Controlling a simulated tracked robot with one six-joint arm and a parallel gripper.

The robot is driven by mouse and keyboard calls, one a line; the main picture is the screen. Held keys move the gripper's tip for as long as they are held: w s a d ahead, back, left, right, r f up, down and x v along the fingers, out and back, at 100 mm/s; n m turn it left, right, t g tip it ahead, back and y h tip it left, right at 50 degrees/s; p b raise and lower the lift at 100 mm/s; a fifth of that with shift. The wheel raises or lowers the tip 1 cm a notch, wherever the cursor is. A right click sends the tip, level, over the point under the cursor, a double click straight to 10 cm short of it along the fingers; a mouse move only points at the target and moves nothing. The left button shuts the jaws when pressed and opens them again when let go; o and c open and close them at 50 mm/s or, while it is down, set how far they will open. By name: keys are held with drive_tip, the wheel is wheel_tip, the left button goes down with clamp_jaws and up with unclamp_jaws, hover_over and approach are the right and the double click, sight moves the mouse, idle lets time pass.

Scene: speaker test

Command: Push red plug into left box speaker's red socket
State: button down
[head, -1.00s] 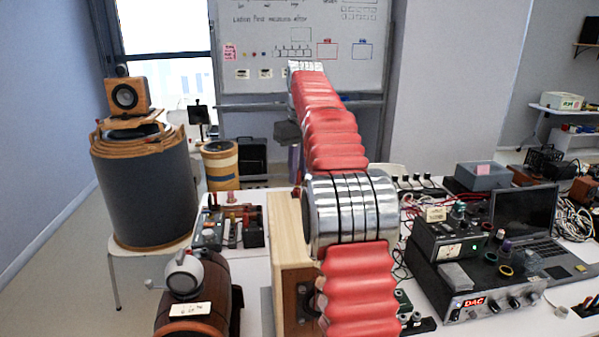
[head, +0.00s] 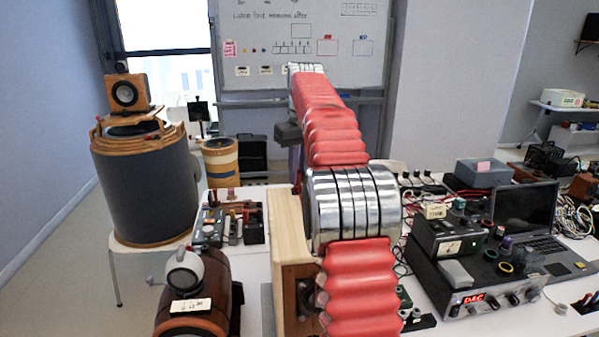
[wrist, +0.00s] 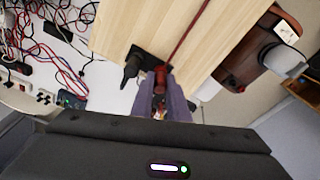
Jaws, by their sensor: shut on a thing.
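The pale wooden box speaker (head: 289,215) stands on the white table, partly behind my arm in the head view. In the wrist view its wooden face (wrist: 135,25) carries a black terminal plate (wrist: 150,57). A black plug (wrist: 130,70) sits at the left of this plate. My gripper (wrist: 161,88) is shut on the red plug (wrist: 160,76), close to the plate's right side. A thin red cable (wrist: 190,32) runs over the wood to that area. The red socket is hidden, so I cannot tell whether the plug is inside it.
A brown barrel-shaped speaker (head: 213,290) stands left of the box. The amplifier (head: 465,280) and laptop (head: 530,220) stand to the right, with loose cables (wrist: 65,40) about. Some bare table shows between.

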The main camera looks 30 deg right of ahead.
drive_tip(key=shift+f, duration=0.15)
drive_tip(key=c, duration=1.6)
unclamp_jaws()
drive_tip(key=shift+c, duration=0.2)
drive_tip(key=shift+r, duration=3.8)
drive_tip(key=shift+s, duration=0.15)
